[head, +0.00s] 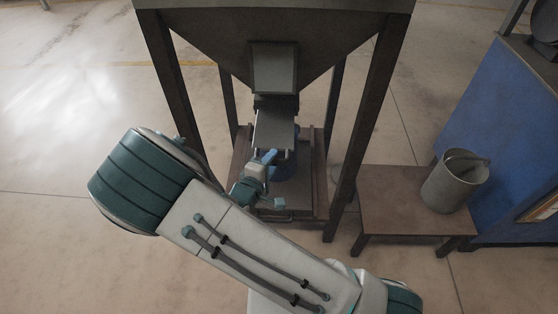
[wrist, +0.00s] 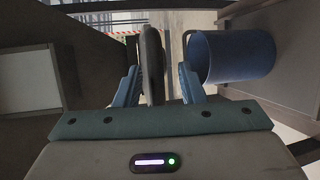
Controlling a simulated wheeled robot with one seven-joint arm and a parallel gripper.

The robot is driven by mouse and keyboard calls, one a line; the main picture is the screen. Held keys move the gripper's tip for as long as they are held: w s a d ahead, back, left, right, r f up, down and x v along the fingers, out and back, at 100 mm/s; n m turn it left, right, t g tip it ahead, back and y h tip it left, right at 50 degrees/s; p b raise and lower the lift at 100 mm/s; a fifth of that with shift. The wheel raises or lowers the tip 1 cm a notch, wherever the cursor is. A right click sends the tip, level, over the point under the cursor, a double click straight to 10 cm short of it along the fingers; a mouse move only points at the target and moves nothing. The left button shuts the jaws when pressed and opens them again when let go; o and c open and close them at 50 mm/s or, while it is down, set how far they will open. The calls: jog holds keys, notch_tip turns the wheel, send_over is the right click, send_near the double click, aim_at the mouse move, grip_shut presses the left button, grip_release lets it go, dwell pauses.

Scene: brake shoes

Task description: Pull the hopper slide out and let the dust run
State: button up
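The dark hopper (head: 330,40) stands on a frame, its spout narrowing to the bottom. A grey slide plate (head: 275,128) juts out toward me below the spout. My gripper (head: 268,158) is at the plate's near end. In the wrist view a dark upright handle bar (wrist: 152,65) stands between the two blue fingers of my gripper (wrist: 158,82). A gap shows on the right of the bar, so the fingers look open around it. A blue bucket (wrist: 232,56) is below the spout; in the head view my gripper partly hides it (head: 285,168). No running dust shows.
The hopper's dark legs (head: 362,125) stand on both sides of my gripper. A low brown table (head: 385,205) on the right carries a grey metal pail (head: 455,180). A blue cabinet (head: 495,130) is behind it. The floor at the left is clear.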

jog(key=shift+w+d+r, duration=0.1)
jog(key=v, duration=1.4)
jog(key=shift+w, duration=0.1)
